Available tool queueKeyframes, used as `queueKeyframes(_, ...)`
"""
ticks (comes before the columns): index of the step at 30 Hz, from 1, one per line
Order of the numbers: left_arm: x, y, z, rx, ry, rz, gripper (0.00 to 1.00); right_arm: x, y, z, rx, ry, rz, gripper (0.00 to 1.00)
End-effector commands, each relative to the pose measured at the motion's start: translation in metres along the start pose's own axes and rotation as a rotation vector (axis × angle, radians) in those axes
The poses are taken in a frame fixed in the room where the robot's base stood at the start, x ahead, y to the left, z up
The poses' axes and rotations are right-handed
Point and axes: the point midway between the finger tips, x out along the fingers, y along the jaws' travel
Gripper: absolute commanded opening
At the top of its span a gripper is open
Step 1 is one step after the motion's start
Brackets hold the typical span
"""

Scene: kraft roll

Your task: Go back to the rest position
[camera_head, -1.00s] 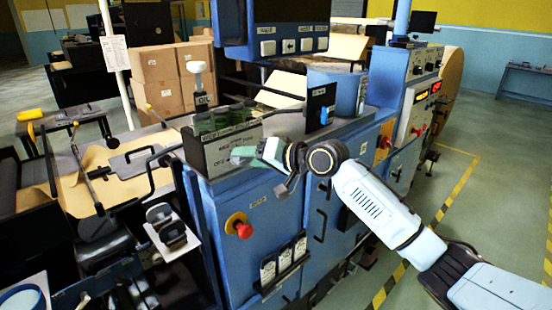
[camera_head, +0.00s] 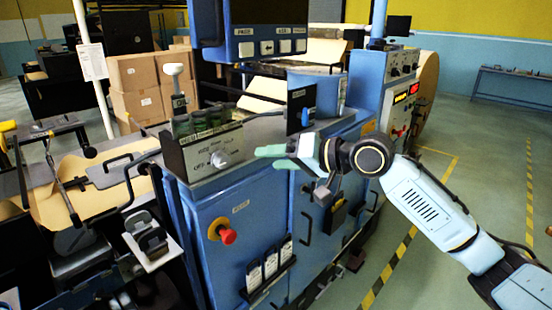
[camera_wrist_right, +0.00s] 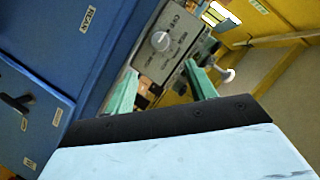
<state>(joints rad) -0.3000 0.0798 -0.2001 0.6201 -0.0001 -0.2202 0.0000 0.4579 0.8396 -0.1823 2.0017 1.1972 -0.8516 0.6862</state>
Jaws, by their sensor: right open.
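My right gripper (camera_head: 268,157) has green fingers and is open and empty. It is in front of the blue machine, just right of a grey control box (camera_head: 204,155) with a round silver knob (camera_head: 221,159). The fingers point left toward the knob and are apart from it. The right wrist view shows the two green fingers (camera_wrist_right: 161,72) spread, with the knob (camera_wrist_right: 160,40) beyond them. My right arm reaches in from the lower right. My left gripper is not in view.
A red emergency button (camera_head: 228,236) sticks out of the blue cabinet (camera_head: 240,205). A screen with buttons (camera_head: 268,48) hangs above. Cardboard boxes (camera_head: 137,85) stand behind. Floor with yellow-black tape (camera_head: 388,270) is free at the right.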

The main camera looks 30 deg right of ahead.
Motion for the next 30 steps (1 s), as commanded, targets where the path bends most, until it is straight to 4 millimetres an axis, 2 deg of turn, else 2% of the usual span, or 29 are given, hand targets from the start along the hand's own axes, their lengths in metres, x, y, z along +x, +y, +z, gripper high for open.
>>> queueKeyframes(6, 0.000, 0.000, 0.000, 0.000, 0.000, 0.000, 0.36, 0.001, 0.001, 0.000, 0.001, 0.001, 0.000, 0.55)
queueKeyframes(8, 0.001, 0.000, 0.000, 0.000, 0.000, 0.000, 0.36, 0.003, 0.006, 0.001, 0.005, 0.004, 0.007, 0.55)
queueKeyframes(11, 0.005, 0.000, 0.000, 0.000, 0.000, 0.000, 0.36, 0.014, 0.035, 0.008, 0.021, 0.019, 0.044, 0.55)
queueKeyframes(14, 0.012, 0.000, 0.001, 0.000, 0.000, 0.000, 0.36, 0.031, 0.090, 0.027, 0.041, 0.041, 0.120, 0.55)
queueKeyframes(18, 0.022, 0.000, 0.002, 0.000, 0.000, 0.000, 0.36, 0.052, 0.185, 0.077, 0.051, 0.051, 0.266, 0.55)
queueKeyframes(20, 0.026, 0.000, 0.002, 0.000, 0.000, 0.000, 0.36, 0.058, 0.222, 0.103, 0.046, 0.043, 0.329, 0.55)
queueKeyframes(21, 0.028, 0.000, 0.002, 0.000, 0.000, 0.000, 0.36, 0.059, 0.246, 0.123, 0.041, 0.034, 0.370, 0.55)
queueKeyframes(23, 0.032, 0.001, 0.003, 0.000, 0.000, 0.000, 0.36, 0.061, 0.280, 0.155, 0.030, 0.014, 0.431, 0.55)
queueKeyframes(24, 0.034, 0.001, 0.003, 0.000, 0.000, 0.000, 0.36, 0.061, 0.301, 0.177, 0.023, -0.004, 0.470, 0.55)
queueKeyframes(26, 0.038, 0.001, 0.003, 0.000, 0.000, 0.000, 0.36, 0.058, 0.330, 0.213, 0.007, -0.036, 0.526, 0.55)
queueKeyframes(27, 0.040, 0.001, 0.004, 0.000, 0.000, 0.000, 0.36, 0.056, 0.348, 0.238, -0.005, -0.060, 0.561, 0.55)
queueKeyframes(29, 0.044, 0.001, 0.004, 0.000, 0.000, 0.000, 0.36, 0.050, 0.373, 0.277, -0.023, -0.101, 0.610, 0.55)
queueKeyframes(30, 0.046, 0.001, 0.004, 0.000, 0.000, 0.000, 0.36, 0.045, 0.389, 0.303, -0.036, -0.132, 0.642, 0.55)
